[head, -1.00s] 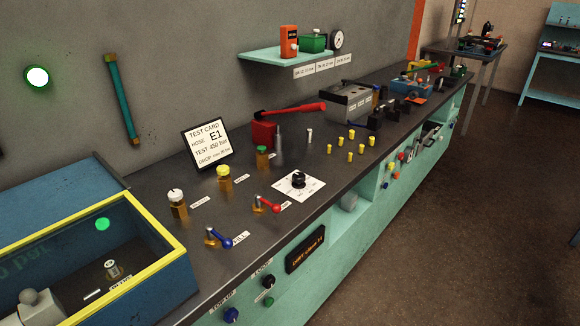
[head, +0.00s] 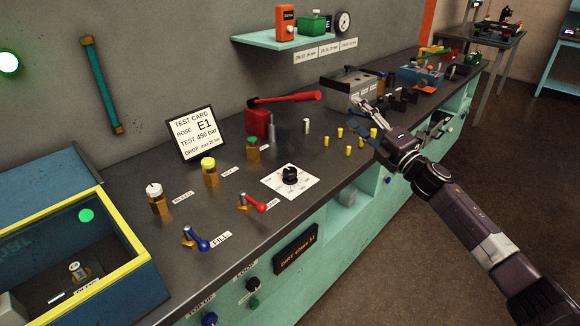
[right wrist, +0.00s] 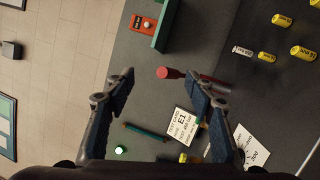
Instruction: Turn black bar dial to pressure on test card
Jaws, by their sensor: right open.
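The black bar dial (head: 290,174) sits on a white square scale plate (head: 276,188) on the dark bench top. In the right wrist view the scale plate (right wrist: 254,146) shows at the lower right, partly covered by my gripper. The test card (head: 198,134) leans upright behind it and reads hose E1, test 450 bar, drop max 25 bar. My right gripper (head: 372,114) is open and empty, above the bench to the right of the dial and apart from it. Its two fingers (right wrist: 162,85) frame the right wrist view. My left gripper is not in view.
A red-handled pump (head: 262,118) stands behind the dial. Several small yellow fittings (head: 340,132) stand to its right. Red (head: 252,203) and blue (head: 197,239) lever valves stand in front left. A yellow-rimmed box (head: 130,252) is at the left.

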